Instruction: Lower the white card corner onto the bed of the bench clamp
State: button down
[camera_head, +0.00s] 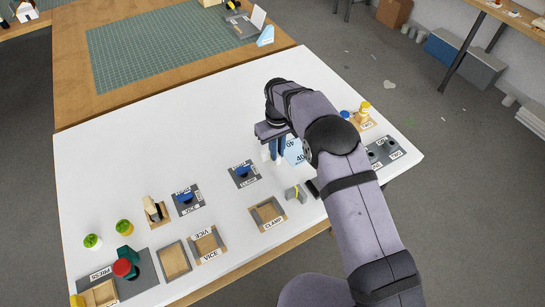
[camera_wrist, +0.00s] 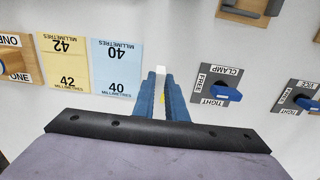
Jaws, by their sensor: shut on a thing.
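My gripper (camera_head: 275,152) is shut on the white card corner (camera_wrist: 161,74), with its blue fingers on either side of it. In the wrist view the piece shows only as a narrow white strip between the fingers (camera_wrist: 161,88), with a small yellow spot below it. Its lower end is hidden, and I cannot tell its height above the white table. A small grey block with a yellow part (camera_head: 295,193) stands to the right of the tray marked CLAMP (camera_head: 253,221). I cannot tell whether it is the bench clamp. A blue lever on the CLAMP panel (camera_wrist: 197,88) is beside the fingers.
The blue 40-millimetre card (camera_wrist: 117,84) and the yellow 42 card (camera_wrist: 66,70) are left of the fingers in the wrist view. A VICE panel (camera_head: 187,200) and a VICE tray (camera_head: 208,243) lie further left in the head view. The table's middle (camera_head: 170,130) is clear.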

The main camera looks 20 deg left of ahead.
jog(key=shift+r+p, duration=1.65)
jog(key=shift+r, duration=1.05)
jog(key=shift+s+a+r, duration=0.15)
jog(key=shift+a, duration=0.05)
jog(key=s+a+r+n+p, duration=0.1)
jog(key=s+a+r+p, duration=0.2)
jog(key=r, duration=0.4)
jog(key=s+d+p, duration=0.2)
jog(key=s+d, duration=0.1)
jog(key=s, duration=0.6)
jog(key=s+d+f+m, duration=0.1)
jog(key=s+d+f, duration=0.3)
jog(key=s+f, duration=0.2)
jog(key=shift+s+d+f, duration=0.2)
jog(key=shift+d+f, duration=0.1)
jog(key=shift+f, duration=0.85)
